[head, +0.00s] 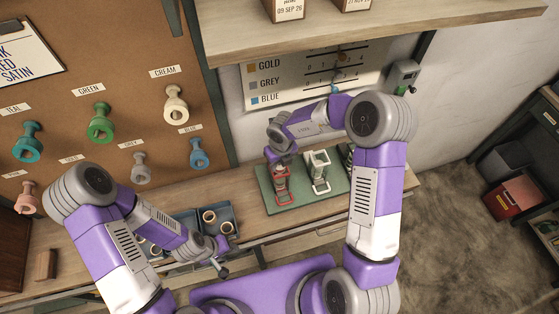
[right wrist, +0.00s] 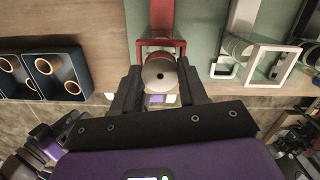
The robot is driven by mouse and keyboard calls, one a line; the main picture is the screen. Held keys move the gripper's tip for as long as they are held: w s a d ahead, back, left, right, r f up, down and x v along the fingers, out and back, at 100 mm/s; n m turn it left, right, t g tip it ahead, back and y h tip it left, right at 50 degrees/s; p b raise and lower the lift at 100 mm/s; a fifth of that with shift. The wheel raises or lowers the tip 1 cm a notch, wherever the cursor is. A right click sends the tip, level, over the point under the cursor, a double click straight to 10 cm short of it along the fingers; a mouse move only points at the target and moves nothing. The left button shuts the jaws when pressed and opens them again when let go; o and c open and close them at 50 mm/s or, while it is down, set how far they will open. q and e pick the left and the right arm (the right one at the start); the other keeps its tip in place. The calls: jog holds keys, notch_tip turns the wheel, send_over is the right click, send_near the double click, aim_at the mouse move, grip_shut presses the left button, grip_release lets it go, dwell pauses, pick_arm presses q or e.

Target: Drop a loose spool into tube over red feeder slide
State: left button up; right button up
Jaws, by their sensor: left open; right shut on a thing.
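A pale round spool (right wrist: 160,74) with a dark centre hole sits between the fingers of my right gripper (right wrist: 160,84) in the right wrist view. That gripper is shut on it. The red feeder slide (right wrist: 160,18) lies directly beyond the spool, its red frame showing around the spool's far edge. In the head view my right gripper (head: 280,157) is above the upper end of the red feeder (head: 283,186). I cannot tell whether the spool is inside the tube. My left gripper (head: 221,264) is open and empty, in front of the spool tray.
A white feeder (head: 320,171) stands right of the red one on a green mat (head: 299,203). A blue tray (head: 230,211) with copper-coloured loose spools is to the left. A pegboard (head: 70,95) of coloured spools and a shelf (head: 400,29) bound the bench.

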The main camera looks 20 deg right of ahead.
dwell(0.3)
jog(key=o, duration=1.1)
jog(key=r, duration=0.5)
jog(key=r+p, duration=0.1)
jog(key=r, duration=0.1)
jog(key=shift+s+r, duration=0.25)
jog(key=shift+s, duration=0.1)
